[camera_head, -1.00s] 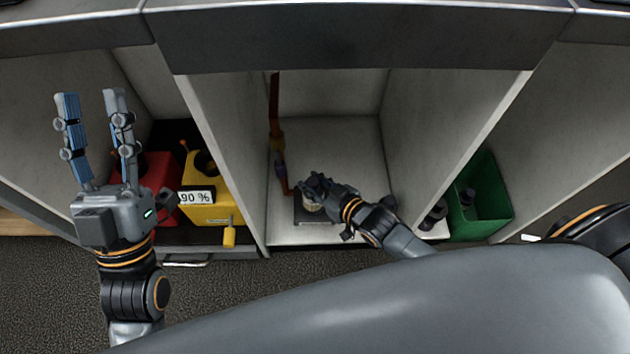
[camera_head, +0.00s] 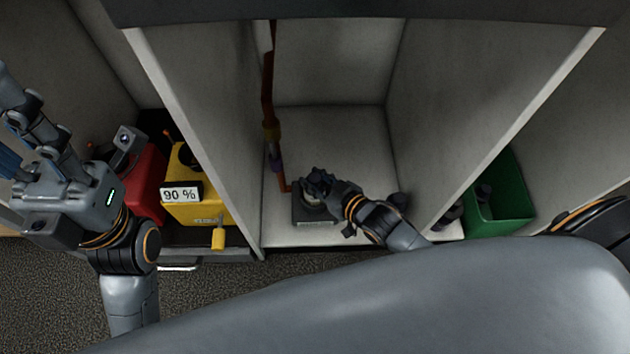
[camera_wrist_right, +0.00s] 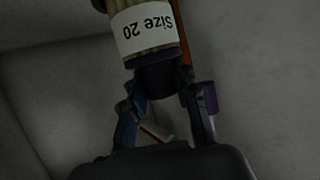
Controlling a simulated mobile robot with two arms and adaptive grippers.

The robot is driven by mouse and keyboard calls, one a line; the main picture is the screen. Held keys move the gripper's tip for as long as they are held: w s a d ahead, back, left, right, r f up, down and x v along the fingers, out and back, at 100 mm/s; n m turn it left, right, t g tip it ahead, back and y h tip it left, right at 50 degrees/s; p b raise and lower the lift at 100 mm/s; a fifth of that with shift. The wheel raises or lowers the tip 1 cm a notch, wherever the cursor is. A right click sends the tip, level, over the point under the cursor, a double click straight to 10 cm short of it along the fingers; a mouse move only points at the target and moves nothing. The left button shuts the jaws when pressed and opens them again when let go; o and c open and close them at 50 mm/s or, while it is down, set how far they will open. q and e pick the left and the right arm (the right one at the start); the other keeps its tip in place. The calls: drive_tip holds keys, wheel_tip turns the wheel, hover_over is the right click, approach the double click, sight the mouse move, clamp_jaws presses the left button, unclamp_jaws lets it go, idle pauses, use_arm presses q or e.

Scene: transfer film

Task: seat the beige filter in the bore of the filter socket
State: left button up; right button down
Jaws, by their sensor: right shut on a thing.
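In the right wrist view the filter (camera_wrist_right: 145,30) shows a white label reading "Size 20" and a dark end between the fingers. My right gripper (camera_wrist_right: 158,88) is shut on that end. My left gripper (camera_head: 22,140) is open, partly cut off at the left edge.
An orange-brown pipe (camera_head: 267,95) runs down beside the compartment's left wall. A red container (camera_head: 148,185) and a yellow box (camera_head: 197,208) marked "90 %" stand in the left compartment. A green bin (camera_head: 505,210) stands on the right. The middle compartment's rear floor is clear.

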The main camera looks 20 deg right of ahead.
idle(0.3)
drive_tip(key=shift+f, duration=0.2)
drive_tip(key=c, duration=1)
unclamp_jaws()
drive_tip(key=shift+c, duration=0.2)
